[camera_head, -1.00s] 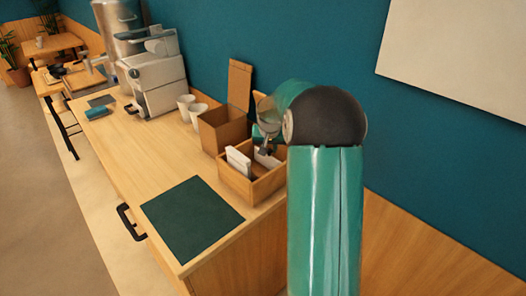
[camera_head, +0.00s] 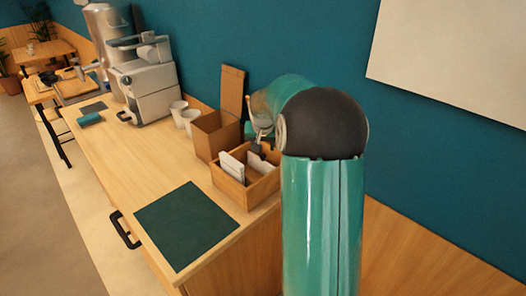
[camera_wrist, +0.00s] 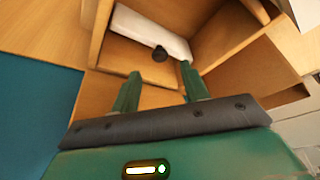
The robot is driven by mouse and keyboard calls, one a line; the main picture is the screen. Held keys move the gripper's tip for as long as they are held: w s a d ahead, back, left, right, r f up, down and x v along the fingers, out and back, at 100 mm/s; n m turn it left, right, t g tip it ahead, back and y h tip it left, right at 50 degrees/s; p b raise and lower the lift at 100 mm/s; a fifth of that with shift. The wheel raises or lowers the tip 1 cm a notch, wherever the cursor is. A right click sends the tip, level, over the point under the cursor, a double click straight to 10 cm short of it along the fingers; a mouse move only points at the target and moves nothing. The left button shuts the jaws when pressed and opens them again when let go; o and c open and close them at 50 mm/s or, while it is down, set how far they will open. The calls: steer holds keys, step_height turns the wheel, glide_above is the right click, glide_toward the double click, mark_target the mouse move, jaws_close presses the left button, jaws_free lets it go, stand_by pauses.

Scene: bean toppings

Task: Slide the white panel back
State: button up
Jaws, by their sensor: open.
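A white panel (camera_wrist: 150,35) with a dark round knob (camera_wrist: 160,54) sits in a compartment of a wooden box in the wrist view. My gripper (camera_wrist: 160,73) is open, its two green fingers spread and empty. The knob appears just beyond the fingertips, between them; I cannot tell whether they touch it. In the head view, white pieces (camera_head: 231,166) stand in the wooden box (camera_head: 232,190) on the counter, and my gripper (camera_head: 257,149) is at the box's back right part. My arm hides part of the box there.
A taller brown open box (camera_head: 208,142) stands just behind the wooden box, with white cups (camera_head: 184,113) and a coffee machine (camera_head: 146,85) farther back. A dark green mat (camera_head: 186,225) lies in front. The teal wall (camera_head: 230,40) is close on the right.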

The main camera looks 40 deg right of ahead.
steer(key=v, duration=0.9)
steer(key=s+a+r+n+t, duration=0.1)
steer(key=s+a+r+n, duration=0.15)
steer(key=s+a, duration=0.45)
steer(key=s+a+r+n, duration=0.1)
steer(key=s+a+r, duration=0.2)
steer(key=a, duration=0.8)
steer(key=s+a+f+n+t+y, duration=0.1)
steer(key=s+a+f+n, duration=0.3)
steer(key=s+a, duration=0.7)
steer(key=s+y, duration=0.1)
steer(key=s, duration=0.3)
steer(key=shift+a+y, duration=0.3)
steer(key=shift+a, duration=0.05)
steer(key=shift+s+f, duration=0.1)
steer(key=shift+s, duration=0.05)
